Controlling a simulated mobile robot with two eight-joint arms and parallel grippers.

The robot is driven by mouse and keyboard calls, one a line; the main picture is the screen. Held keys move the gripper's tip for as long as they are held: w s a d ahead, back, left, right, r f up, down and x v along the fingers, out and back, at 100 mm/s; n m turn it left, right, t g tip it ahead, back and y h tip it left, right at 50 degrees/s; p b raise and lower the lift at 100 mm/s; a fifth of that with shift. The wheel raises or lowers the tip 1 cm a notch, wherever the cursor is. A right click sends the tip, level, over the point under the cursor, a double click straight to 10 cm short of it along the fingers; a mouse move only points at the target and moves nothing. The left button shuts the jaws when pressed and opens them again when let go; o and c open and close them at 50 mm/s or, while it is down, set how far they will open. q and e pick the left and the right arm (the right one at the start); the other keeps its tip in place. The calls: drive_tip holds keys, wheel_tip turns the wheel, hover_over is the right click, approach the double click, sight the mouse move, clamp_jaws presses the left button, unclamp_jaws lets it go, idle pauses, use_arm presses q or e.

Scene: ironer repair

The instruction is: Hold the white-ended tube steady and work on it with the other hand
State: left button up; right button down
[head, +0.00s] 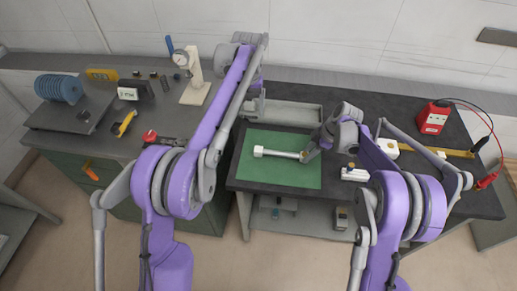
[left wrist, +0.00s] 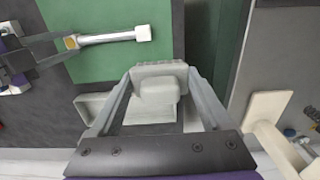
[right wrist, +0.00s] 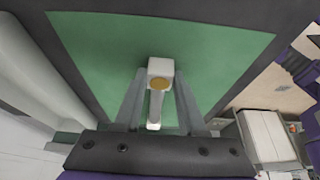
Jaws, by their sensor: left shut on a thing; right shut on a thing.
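The white-ended tube (head: 281,153) has a silvery shaft with a white block at its left end, over the green mat (head: 262,176). In the left wrist view the tube (left wrist: 108,39) shows a yellow spot at its other end, beside my right gripper. My right gripper (head: 305,156) is shut on that end; in the right wrist view the tube (right wrist: 155,105) lies between its fingers. My left gripper (left wrist: 158,72) is shut on a pale grey block-like piece (left wrist: 158,92), behind the mat and apart from the tube. In the head view its fingertips are mostly hidden by the arm.
A light grey tray (head: 292,115) sits at the back of the dark table. A white gauge stand (head: 195,88) is on the left bench. A red meter (head: 433,118) with leads stands at right. The mat's front is clear.

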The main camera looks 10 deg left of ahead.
use_arm(q)
drive_tip(key=shift+w+a+r, duration=0.15)
drive_tip(key=shift+a+r, duration=0.35)
drive_tip(key=shift+a, duration=0.4)
drive_tip(key=shift+w+a+r, duration=0.15)
drive_tip(key=shift+a+r, duration=0.35)
drive_tip(key=shift+a, duration=0.35)
use_arm(e)
drive_tip(key=shift+c, duration=2.1)
unclamp_jaws()
drive_tip(key=shift+r, duration=0.1)
use_arm(q)
drive_tip(key=shift+r, duration=0.2)
use_arm(e)
drive_tip(key=v, duration=0.8)
drive_tip(key=shift+d+r, duration=0.25)
drive_tip(key=shift+r, duration=0.1)
